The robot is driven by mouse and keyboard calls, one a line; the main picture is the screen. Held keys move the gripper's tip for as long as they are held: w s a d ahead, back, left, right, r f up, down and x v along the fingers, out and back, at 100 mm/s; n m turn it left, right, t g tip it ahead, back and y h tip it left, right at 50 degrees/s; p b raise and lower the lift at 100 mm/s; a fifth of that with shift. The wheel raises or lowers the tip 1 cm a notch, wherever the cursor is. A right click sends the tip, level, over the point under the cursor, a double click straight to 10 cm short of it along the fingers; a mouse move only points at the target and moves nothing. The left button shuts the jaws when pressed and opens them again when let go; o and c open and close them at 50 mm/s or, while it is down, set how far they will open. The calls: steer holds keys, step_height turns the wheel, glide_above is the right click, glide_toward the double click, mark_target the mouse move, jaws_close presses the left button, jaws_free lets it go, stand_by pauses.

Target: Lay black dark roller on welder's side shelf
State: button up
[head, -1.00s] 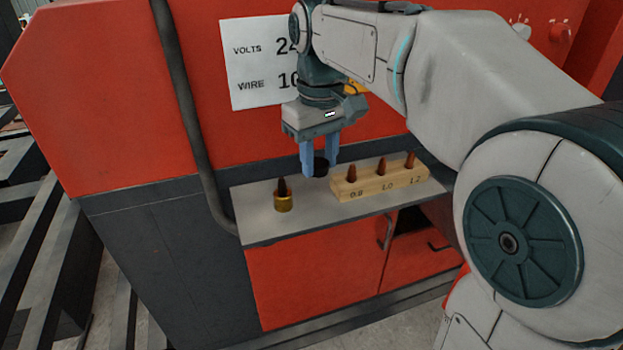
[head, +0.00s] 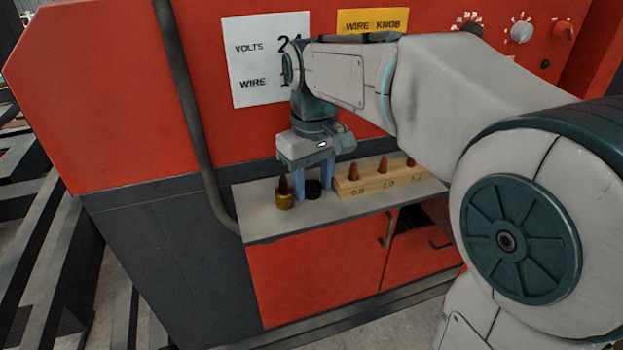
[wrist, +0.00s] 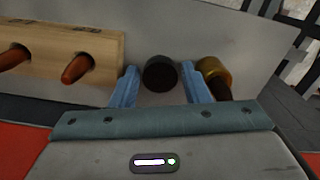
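The black roller (head: 313,189) is a short dark cylinder, upright, at or just above the grey side shelf (head: 258,228) of the red welder. My gripper (head: 312,183) points down, its two blue fingers on either side of the roller. In the wrist view the roller (wrist: 160,74) shows its round end between the fingertips (wrist: 160,86). Contact between the roller's underside and the shelf is hard to see.
A brass piece with a dark tip (head: 284,196) stands close left of my fingers. A wooden block (head: 375,182) with several copper-coloured tips stands close right. The shelf's front strip is bare. The welder's upright red wall (head: 120,100) rises behind, with a dark pipe (head: 190,110).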

mark_target(313, 187)
step_height(313, 187, up, 12)
steer(key=s+d+f+m+t, duration=0.1)
steer(key=s+d+f+m, duration=0.2)
steer(key=s+d+f, duration=0.3)
steer(key=s+d+f+m+t, duration=0.2)
steer(key=s+d+f, duration=0.4)
steer(key=f, duration=0.7)
steer(key=shift+s+f+m+p, duration=0.4)
steer(key=shift+s+m, duration=0.2)
steer(key=shift+s, duration=0.6)
steer(key=shift+d, duration=0.1)
